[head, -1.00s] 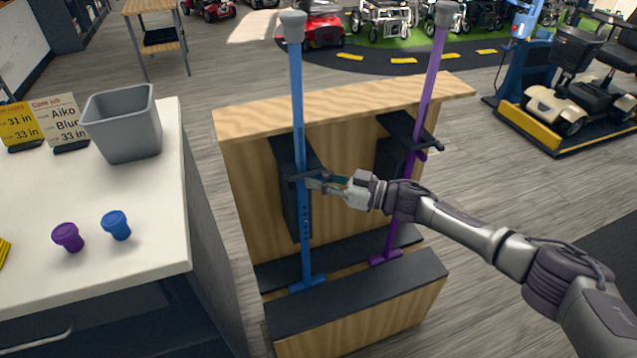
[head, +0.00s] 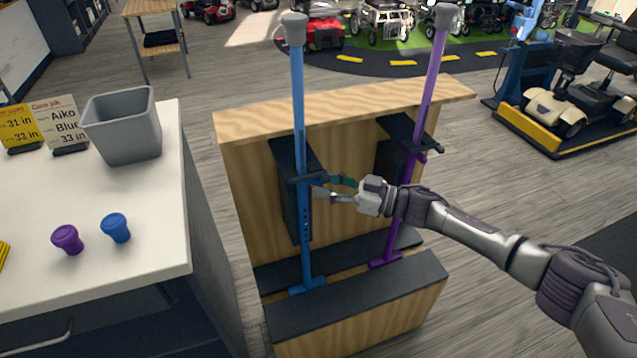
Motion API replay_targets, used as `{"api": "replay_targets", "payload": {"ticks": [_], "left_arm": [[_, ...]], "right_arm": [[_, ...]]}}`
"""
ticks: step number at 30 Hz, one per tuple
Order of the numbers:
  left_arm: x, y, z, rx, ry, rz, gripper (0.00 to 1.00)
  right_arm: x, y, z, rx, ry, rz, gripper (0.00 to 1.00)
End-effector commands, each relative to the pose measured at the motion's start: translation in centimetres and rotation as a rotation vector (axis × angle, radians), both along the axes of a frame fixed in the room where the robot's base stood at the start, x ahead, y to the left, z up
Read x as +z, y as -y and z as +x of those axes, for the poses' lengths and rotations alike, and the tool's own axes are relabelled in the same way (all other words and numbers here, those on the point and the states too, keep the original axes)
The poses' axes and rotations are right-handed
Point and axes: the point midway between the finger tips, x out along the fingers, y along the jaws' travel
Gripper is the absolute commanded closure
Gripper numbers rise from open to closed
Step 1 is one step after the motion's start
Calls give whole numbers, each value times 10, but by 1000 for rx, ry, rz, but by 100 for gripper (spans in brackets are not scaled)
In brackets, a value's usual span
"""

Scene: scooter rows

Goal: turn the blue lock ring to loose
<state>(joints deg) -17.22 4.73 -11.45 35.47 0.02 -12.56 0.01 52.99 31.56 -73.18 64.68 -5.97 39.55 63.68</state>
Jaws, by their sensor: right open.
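A blue cane (head: 299,110) stands upright in the wooden rack, with a grey top and a row of adjustment holes on its lower tube. A dark holder arm crosses it at mid height. The blue lock ring is too small to make out clearly around there. My right gripper (head: 325,187) is open, its fingers spread and pointing left at the blue cane just below the holder arm. The fingertips are close beside the tube; whether they touch it I cannot tell. My left gripper is out of view.
A purple cane (head: 426,90) stands in the rack (head: 345,120) to the right, behind my right forearm. On the white counter (head: 130,200) at left are a grey bin (head: 128,130), purple and blue caps (head: 116,227), and a job card (head: 62,125) reading Aiko, Blue, 33 in.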

Motion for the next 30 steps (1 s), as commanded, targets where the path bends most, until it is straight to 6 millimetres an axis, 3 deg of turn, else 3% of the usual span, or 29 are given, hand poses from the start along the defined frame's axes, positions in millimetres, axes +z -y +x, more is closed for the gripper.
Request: {"api": "replay_targets", "payload": {"ticks": [6,12,18,30], "left_arm": [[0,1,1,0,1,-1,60],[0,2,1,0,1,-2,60],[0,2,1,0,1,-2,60],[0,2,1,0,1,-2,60]], "right_arm": [[-1,48,-17,-3,-1,-2,58],[0,77,-29,-1,0,0,58],[0,88,-34,2,0,1,58],[0,89,-34,1,0,1,58]]}}
